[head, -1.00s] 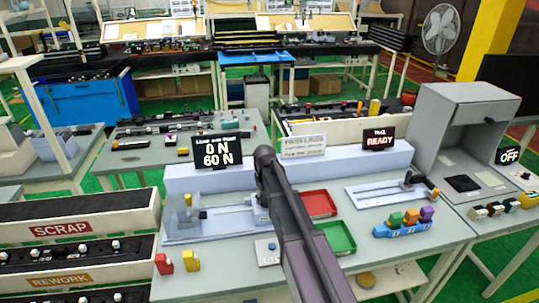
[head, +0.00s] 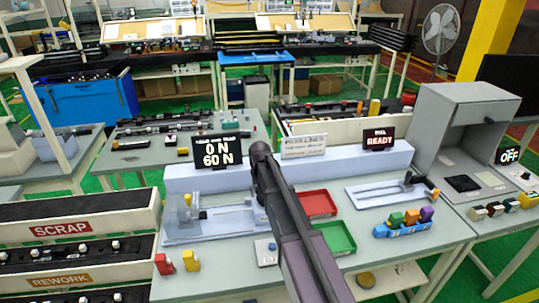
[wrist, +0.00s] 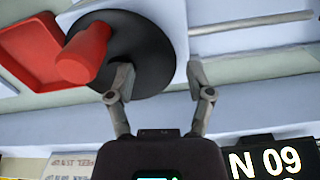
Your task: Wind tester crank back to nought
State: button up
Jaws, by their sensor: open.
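The tester (head: 225,221) is a pale rig on the grey-green bench, with a display (head: 216,153) above it reading 0 N over 60 N. The crank's black disc (wrist: 145,58) fills the upper left of the wrist view, and its red handle (wrist: 84,55) sticks out from it. My gripper (wrist: 158,78) is open and empty; its left finger overlaps the disc's edge in the picture, and whether they touch I cannot tell. The red handle is left of both fingers, not between them. In the head view my arm hides the crank and the gripper.
A red tray (head: 317,206) and a green tray (head: 337,238) lie right of my arm. A second rig (head: 385,192) and a blue holder with coloured blocks (head: 400,231) stand farther right. Red and yellow clips (head: 164,264) lie at the front left. A READY display (head: 379,140) stands behind.

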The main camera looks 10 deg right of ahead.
jog(key=w+m, duration=0.1)
jog(key=m, duration=0.1)
jog(key=w+m, duration=0.1)
jog(key=m, duration=0.1)
jog(key=shift+d+m, duration=0.1)
jog(key=shift+m, duration=0.2)
jog(key=m, duration=0.1)
jog(key=w+m, duration=0.1)
jog(key=m, duration=0.1)
jog(key=d+m, duration=0.1)
jog(key=m, duration=0.1)
jog(key=shift+w, duration=0.3)
jog(key=m, duration=0.1)
jog(key=d+m, duration=0.1)
jog(key=m, duration=0.1)
jog(key=w+m, duration=0.1)
jog(key=m, duration=0.1)
jog(key=shift+d, duration=0.25)
jog(key=m, duration=0.1)
jog(key=d+m, duration=0.1)
jog(key=m, duration=0.2)
jog(key=shift+w+d+m, duration=0.15)
jog(key=shift+d+m, duration=0.25)
notch_tip(320, 180, up, 14)
jog(key=p, duration=1.3)
jog(key=shift+p, duration=0.4)
jog(key=shift+a+f, duration=0.1)
